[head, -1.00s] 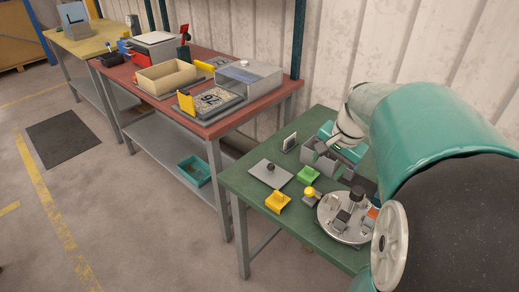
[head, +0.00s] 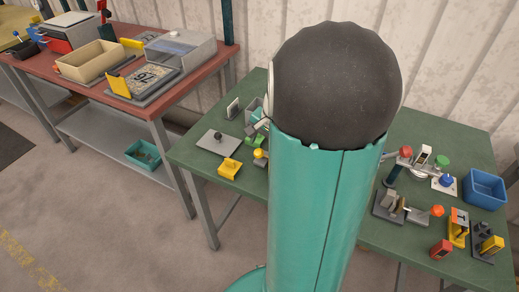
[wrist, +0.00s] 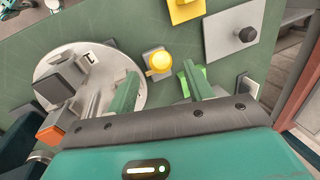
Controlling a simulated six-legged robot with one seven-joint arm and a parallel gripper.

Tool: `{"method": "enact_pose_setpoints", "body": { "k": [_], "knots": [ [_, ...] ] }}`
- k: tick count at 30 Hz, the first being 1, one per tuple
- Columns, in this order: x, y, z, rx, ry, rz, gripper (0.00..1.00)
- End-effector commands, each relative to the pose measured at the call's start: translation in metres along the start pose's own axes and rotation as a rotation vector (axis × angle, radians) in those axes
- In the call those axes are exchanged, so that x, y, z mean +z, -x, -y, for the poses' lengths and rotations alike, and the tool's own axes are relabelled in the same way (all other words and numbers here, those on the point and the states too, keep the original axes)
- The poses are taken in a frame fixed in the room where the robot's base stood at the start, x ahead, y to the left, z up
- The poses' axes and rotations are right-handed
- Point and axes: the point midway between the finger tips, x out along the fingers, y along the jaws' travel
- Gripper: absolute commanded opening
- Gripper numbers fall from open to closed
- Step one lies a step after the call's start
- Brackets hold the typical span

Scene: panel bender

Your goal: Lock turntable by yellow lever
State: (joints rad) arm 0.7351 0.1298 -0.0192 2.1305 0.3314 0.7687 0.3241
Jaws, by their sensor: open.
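The turntable (wrist: 112,70) is a round light-grey plate at the left of the wrist view, with dark blocks and a white tag marked "1" on it. Beside its rim, a yellow round knob (wrist: 158,62) sits on a small grey base, which looks like the yellow lever. The knob also shows in the head view (head: 259,154), at the edge of my arm. My gripper (wrist: 159,76) is open and empty, its two green fingers apart on either side of the knob in the picture. I cannot tell the height gap.
A bright green block (wrist: 184,82) shows beside my right finger. A yellow bracket (head: 230,168) and a grey plate with a black knob (head: 218,144) are nearby. Several fixtures and a blue bin (head: 485,188) stand at the right. A red-topped table (head: 150,106) is at left.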

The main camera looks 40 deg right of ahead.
Motion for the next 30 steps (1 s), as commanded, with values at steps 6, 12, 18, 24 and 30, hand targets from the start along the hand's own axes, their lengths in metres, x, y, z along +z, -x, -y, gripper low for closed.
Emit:
{"method": "enact_pose_setpoints", "body": {
  "k": [6,12,18,24,30],
  "knots": [
    [0.001,-0.030,0.002,0.001,0.003,0.002,0.52],
    [0.001,-0.036,0.002,0.000,0.004,0.000,0.52],
    [0.001,-0.035,0.002,0.000,0.004,0.000,0.44],
    [0.001,-0.035,0.002,0.000,0.004,0.000,0.04],
    [0.001,-0.035,0.002,0.000,0.003,0.002,0.00]
  ]
}}
